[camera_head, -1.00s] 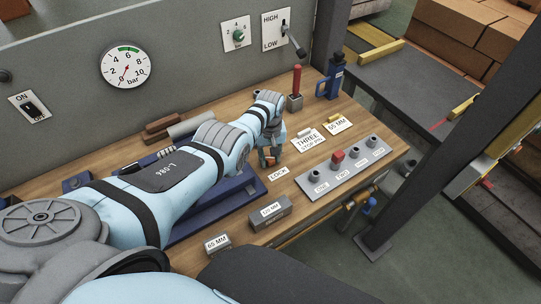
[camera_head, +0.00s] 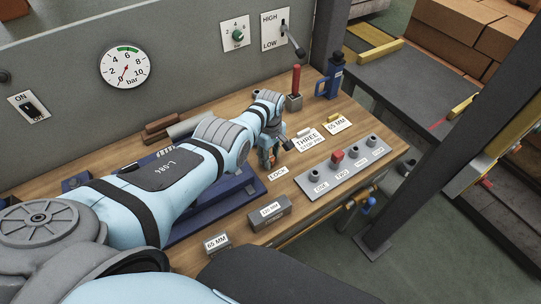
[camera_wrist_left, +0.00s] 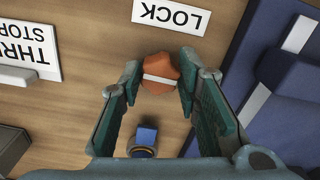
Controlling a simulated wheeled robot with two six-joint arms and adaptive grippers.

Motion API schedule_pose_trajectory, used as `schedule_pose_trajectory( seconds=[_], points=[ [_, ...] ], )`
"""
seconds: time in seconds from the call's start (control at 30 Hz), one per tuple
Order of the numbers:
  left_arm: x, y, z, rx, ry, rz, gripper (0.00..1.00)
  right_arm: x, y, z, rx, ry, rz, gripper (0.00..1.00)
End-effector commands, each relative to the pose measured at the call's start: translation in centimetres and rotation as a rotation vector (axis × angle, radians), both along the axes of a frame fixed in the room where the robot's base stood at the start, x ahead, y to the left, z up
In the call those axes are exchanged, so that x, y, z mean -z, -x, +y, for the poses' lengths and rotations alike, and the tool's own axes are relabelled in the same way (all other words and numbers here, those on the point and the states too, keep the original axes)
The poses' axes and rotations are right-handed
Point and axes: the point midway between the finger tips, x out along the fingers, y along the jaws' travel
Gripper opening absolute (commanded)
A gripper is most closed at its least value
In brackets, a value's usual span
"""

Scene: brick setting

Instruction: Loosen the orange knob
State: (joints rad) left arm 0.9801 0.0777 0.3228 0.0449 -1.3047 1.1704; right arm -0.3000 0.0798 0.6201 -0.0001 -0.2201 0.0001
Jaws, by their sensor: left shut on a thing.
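The orange knob (camera_wrist_left: 160,74) has a white stripe across its top and shows between my left fingertips in the left wrist view. My left gripper (camera_wrist_left: 160,88) is shut on it, one finger on each side. In the head view my left gripper (camera_head: 268,160) is low over the bench beside the LOCK label (camera_head: 278,173), and its fingers mostly hide the knob there. The LOCK label (camera_wrist_left: 171,16) lies just beyond the knob in the wrist view. My right gripper is not in view.
A blue fixture (camera_head: 212,212) lies under my left arm. A grey strip (camera_head: 320,188) with several posts, one red-topped, is to the right. A small blue part (camera_wrist_left: 147,136) stands between the fingers near the palm. Gauge blocks (camera_head: 270,212) sit along the front.

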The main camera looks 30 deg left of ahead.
Motion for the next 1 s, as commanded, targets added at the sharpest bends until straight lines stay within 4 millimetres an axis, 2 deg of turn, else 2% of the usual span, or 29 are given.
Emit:
schedule_pose_trajectory(
  seconds=[0.37,0.4,0.5,0.83,1.0],
  points=[
    [-0.1,-0.1,0.1,-0.003,-0.001,-0.003,0.03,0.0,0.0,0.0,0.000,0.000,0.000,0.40],
    [-0.1,-0.1,0.1,-0.003,-0.001,-0.003,0.35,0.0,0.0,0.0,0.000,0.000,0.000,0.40],
    [-0.1,-0.1,0.0,-0.003,-0.001,-0.003,0.51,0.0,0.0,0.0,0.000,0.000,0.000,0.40],
    [-0.1,-0.1,0.0,-0.002,-0.001,-0.001,0.51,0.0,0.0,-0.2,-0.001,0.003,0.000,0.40],
    [-1.3,-0.2,0.0,-0.002,-0.001,-0.004,0.51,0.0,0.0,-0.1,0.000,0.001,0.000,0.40]
  ],
)
